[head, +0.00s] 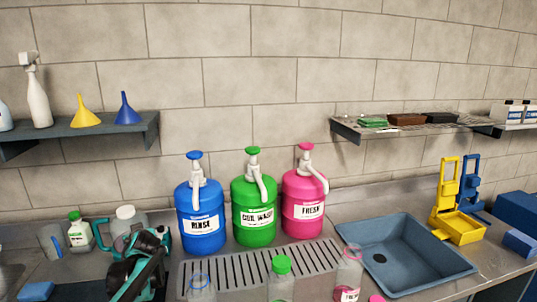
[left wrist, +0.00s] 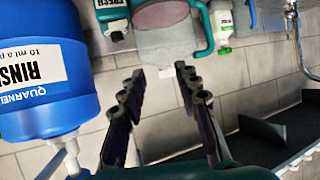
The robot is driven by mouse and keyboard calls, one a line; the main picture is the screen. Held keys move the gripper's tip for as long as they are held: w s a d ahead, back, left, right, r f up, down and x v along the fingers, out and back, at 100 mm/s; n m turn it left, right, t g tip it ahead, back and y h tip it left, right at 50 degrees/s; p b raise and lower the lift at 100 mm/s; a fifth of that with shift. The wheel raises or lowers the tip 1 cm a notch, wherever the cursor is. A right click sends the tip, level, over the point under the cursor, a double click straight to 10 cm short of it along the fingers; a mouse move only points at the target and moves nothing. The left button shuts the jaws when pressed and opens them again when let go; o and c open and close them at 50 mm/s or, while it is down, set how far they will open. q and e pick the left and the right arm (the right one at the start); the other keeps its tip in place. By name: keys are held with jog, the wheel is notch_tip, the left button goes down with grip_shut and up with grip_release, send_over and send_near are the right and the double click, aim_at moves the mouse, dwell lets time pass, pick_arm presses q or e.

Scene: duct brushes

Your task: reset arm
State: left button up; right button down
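My left gripper (left wrist: 160,72) is open in the left wrist view, with its two dark fingers spread apart and nothing between them. In the head view my left gripper (head: 143,262) shows low on the left, above the counter and left of the blue RINSE jug (head: 201,215). The jug also shows close by at the left of the left wrist view (left wrist: 45,75). My right gripper is in neither view. No duct brush can be made out.
A green COIL WASH jug (head: 253,207) and a pink FRESH jug (head: 304,205) stand beside the blue one. Clear bottles stand in front near a drain grate (head: 235,267). A blue sink (head: 425,267) and yellow holder (head: 455,222) are right. Shelves (head: 145,130) line the wall.

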pick_arm(q)
jog(key=s+d+f+m+g+h, duration=0.1)
jog(key=s+d+f+m+h, duration=0.1)
jog(key=s+d, duration=0.6)
jog(key=s+d+f+m+g+h, duration=0.1)
jog(key=s+d+f, duration=0.4)
jog(key=s, duration=1)
jog(key=s+d+f+m+g+h, duration=0.1)
jog(key=s+d+f+m+h, duration=0.2)
jog(key=s+d, duration=0.8)
jog(key=shift+s+f+m+h, duration=0.3)
jog(key=shift+s+m+h, duration=0.1)
jog(key=shift+s+h, duration=0.25)
